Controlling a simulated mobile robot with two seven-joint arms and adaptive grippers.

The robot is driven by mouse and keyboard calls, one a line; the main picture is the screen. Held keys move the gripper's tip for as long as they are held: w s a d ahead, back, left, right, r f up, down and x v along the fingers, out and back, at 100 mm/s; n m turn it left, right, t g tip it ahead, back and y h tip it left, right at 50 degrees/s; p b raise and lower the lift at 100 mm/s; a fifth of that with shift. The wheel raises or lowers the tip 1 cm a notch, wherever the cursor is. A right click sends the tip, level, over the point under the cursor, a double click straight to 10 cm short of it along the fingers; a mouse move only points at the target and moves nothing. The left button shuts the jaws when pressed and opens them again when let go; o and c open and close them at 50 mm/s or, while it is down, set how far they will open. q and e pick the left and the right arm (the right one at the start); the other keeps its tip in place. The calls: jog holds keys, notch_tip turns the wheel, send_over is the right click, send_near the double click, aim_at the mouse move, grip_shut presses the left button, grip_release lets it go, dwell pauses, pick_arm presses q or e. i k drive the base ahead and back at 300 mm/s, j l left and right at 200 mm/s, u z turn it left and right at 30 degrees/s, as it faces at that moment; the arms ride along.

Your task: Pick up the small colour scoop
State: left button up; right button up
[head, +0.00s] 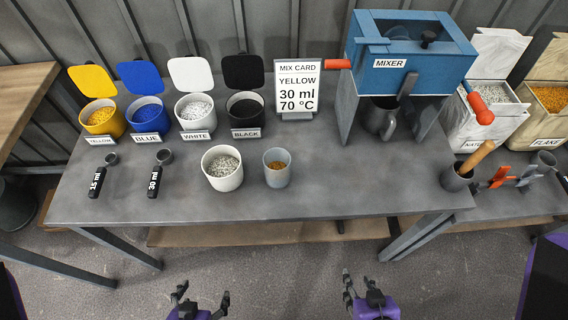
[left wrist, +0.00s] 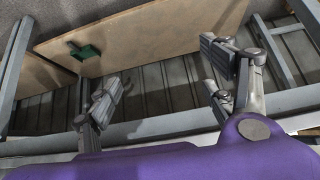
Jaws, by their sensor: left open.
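Two dark scoops lie on the grey bench at its left end in the head view. The smaller scoop (head: 97,182) has a black handle marked 15 ml and a small grey cup at its far end. The other scoop (head: 154,182) is marked 30 ml and lies to its right. My left gripper (head: 203,294) is open and empty, in front of the bench and well away from both scoops. In the left wrist view the left gripper (left wrist: 166,75) shows two spread fingers with nothing between them. My right gripper (head: 361,284) looks open and empty, also in front of the bench.
Yellow (head: 102,117), blue (head: 149,116), white (head: 196,110) and black (head: 246,106) lidded tubs stand behind the scoops. A speckled tub (head: 222,182) and a grey cup (head: 277,180) stand to the right. The mix card (head: 298,90) and blue mixer (head: 410,65) are farther right.

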aim_at(112, 159)
jog(key=u, duration=1.4)
